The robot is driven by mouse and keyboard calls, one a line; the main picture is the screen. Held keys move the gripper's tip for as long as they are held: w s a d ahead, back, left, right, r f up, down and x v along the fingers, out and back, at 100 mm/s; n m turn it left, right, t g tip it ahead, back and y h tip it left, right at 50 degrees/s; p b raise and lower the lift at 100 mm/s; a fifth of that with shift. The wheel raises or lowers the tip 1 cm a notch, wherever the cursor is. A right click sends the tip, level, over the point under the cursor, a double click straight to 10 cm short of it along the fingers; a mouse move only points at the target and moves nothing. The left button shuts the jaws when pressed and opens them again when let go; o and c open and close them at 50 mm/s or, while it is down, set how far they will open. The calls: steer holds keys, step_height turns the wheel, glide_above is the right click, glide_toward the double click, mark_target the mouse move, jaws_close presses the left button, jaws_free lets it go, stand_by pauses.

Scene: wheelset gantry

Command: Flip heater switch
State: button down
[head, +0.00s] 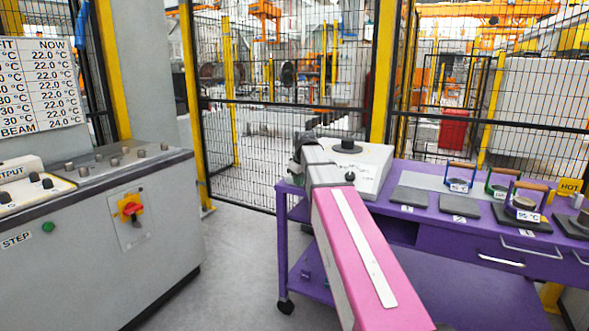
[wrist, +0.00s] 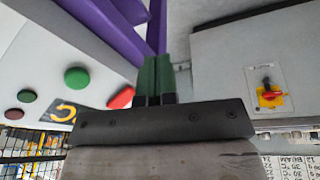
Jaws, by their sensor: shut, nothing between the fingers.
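A white box (head: 362,172) with a black round plate on top stands on the left end of the purple cart (head: 440,235). In the wrist view a white panel at left carries a green button (wrist: 77,78), a red elongated part (wrist: 121,97) and small dark buttons. No readable label shows which of these is the heater switch. My gripper (wrist: 155,62) is shut and empty, its dark green fingers just right of the red part; I see no clear contact. In the head view my pink arm reaches to the box's left side and hides part of it.
A grey cabinet (head: 95,240) at left carries a red and yellow rotary switch (head: 129,208), also in the wrist view (wrist: 268,95). Weights with handles (head: 525,205) and dark pads (head: 410,196) lie on the cart. Black mesh fencing stands behind. Open floor separates cabinet and cart.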

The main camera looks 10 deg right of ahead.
steer(key=w+r+n+t, duration=0.1)
steer(key=w+r, duration=0.3)
steer(key=r, duration=1)
steer(key=shift+w+r+n+y, duration=0.3)
steer(key=shift+w+n, duration=0.05)
steer(key=shift+n, duration=0.55)
steer(key=shift+f, duration=0.1)
steer(key=x, duration=0.4)
steer(key=d+x, duration=0.1)
steer(key=x, duration=0.7)
steer(key=shift+w+d+f, duration=0.1)
steer(key=shift+w+f, duration=0.2)
steer(key=shift+w, duration=0.1)
steer(key=shift+w+d+f, duration=0.2)
steer(key=shift+f, duration=0.25)
steer(key=shift+s+f, duration=0.1)
steer(key=shift+f, duration=0.15)
steer(key=shift+t+h, duration=0.4)
steer(key=shift+r, duration=0.75)
